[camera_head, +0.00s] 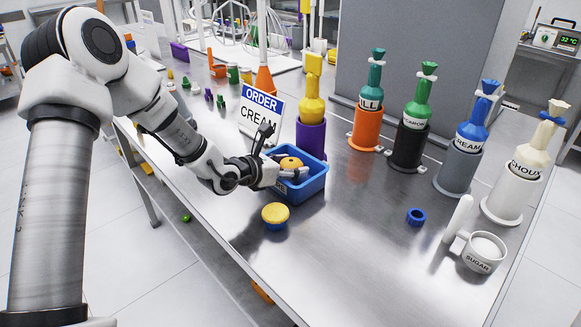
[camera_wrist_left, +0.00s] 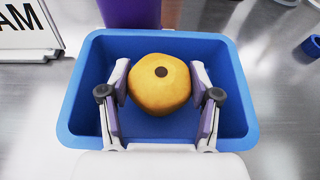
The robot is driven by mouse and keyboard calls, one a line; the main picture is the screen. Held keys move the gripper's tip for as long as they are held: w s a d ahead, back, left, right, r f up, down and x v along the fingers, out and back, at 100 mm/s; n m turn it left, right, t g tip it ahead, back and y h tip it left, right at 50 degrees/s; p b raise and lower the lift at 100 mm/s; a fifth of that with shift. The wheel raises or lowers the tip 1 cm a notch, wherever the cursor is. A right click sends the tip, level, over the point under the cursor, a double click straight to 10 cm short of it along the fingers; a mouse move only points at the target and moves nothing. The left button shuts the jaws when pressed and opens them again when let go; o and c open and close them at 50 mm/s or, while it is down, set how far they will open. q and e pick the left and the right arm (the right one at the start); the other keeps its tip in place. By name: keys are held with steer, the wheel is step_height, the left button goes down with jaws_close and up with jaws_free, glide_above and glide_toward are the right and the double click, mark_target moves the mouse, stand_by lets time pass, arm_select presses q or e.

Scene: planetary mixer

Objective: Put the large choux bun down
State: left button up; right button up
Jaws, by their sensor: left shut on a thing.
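The large choux bun (camera_wrist_left: 158,84) is round and golden, with a dark round spot on top. It also shows in the head view (camera_head: 291,163). My left gripper (camera_wrist_left: 162,92) is shut on its sides, one finger on the left and one on the right. The bun is inside the outline of a blue tray (camera_head: 312,186), whose rim (camera_wrist_left: 72,112) surrounds bun and fingers in the wrist view. I cannot tell whether the bun touches the tray floor. My right gripper is not in view.
An order sign (camera_head: 262,112) and a purple holder (camera_head: 311,136) stand behind the tray. A yellow-topped bun in a blue cup (camera_head: 275,215) is in front. Orange, black, grey and white holders with piping bags line the right. A sugar cup (camera_head: 484,252) stands front right.

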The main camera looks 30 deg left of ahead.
arm_select(q)
steer(key=o, duration=0.8)
steer(key=shift+s+d+f, duration=0.15)
steer(key=shift+s+f, duration=0.05)
steer(key=shift+f, duration=0.2)
steer(key=shift+r, duration=0.15)
steer(key=shift+r+p, duration=0.45)
steer(key=shift+p, duration=0.2)
steer(key=v, duration=0.5)
steer(key=p+v, duration=0.1)
steer(key=v, duration=0.1)
steer(key=shift+a+r, duration=0.2)
steer(key=shift+r, duration=0.2)
steer(key=p+v, duration=0.3)
steer(key=v, duration=0.1)
steer(key=shift+s+a+p, duration=0.1)
steer(key=shift+s+p, duration=0.2)
steer(key=shift+f, duration=0.1)
